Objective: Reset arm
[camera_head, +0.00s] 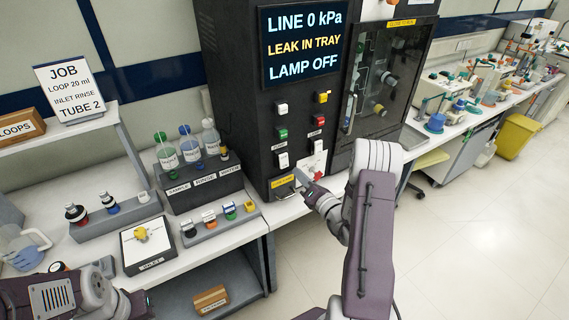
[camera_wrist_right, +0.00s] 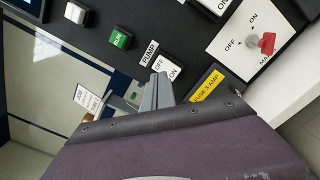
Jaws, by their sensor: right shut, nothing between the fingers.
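My right gripper (camera_head: 302,178) is in front of the lower panel of the black machine (camera_head: 232,60). In the right wrist view the right gripper (camera_wrist_right: 158,92) is shut and empty, its tips close to the switch labelled PUMP (camera_wrist_right: 165,68). I cannot tell whether the tips touch the panel. My left gripper (camera_head: 142,303) is at the bottom left of the head view, mostly cut off or hidden, and its jaws cannot be made out. The machine's screen (camera_head: 303,45) reads LINE 0 kPa, LEAK IN TRAY, LAMP OFF.
A red-handled rotary switch (camera_wrist_right: 267,42) marked ON and OFF is right of the fingers. Capped bottles (camera_head: 190,145) stand in a rack left of the machine.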

